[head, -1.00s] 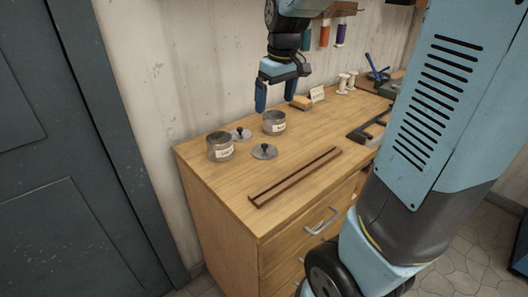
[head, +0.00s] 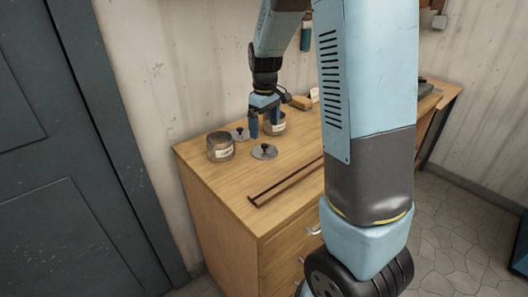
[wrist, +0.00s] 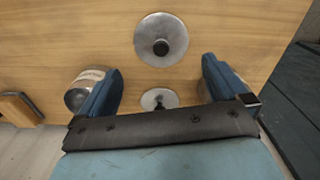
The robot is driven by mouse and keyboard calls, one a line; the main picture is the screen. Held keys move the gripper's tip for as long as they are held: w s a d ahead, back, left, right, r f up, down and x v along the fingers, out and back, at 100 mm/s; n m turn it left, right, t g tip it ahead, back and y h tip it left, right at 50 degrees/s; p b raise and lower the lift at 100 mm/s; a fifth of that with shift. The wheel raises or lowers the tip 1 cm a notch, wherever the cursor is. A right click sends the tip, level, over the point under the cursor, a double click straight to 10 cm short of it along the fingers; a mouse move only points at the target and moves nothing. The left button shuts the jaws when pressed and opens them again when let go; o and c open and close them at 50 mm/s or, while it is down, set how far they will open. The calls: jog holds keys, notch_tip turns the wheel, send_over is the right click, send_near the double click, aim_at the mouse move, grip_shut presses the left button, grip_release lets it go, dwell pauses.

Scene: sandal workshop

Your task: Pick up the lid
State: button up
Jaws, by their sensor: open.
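Two round grey metal lids with dark knobs lie on the wooden bench top. The front lid (head: 264,152) shows whole in the head view and at the top of the wrist view (wrist: 174,32). The back lid (head: 238,134) lies near the wall; in the wrist view it (wrist: 150,97) shows between the fingers, partly cut off by my gripper's body. My gripper (head: 265,133) is open and empty, pointing down above the bench near the lids. In the wrist view its fingers (wrist: 162,80) are spread apart.
A labelled glass jar (head: 220,147) stands left of the lids. Another jar (head: 280,123) stands on their right, partly behind my gripper. A yellow-brown block (head: 301,102) lies farther right. A long brown strip (head: 285,186) lies along the bench front. My arm hides the bench's right part.

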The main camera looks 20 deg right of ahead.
aim_at(264, 144)
jog(key=shift+a+f, duration=0.1)
jog(key=shift+f, duration=3.9)
jog(key=shift+c, duration=0.4)
jog(key=c, duration=0.6)
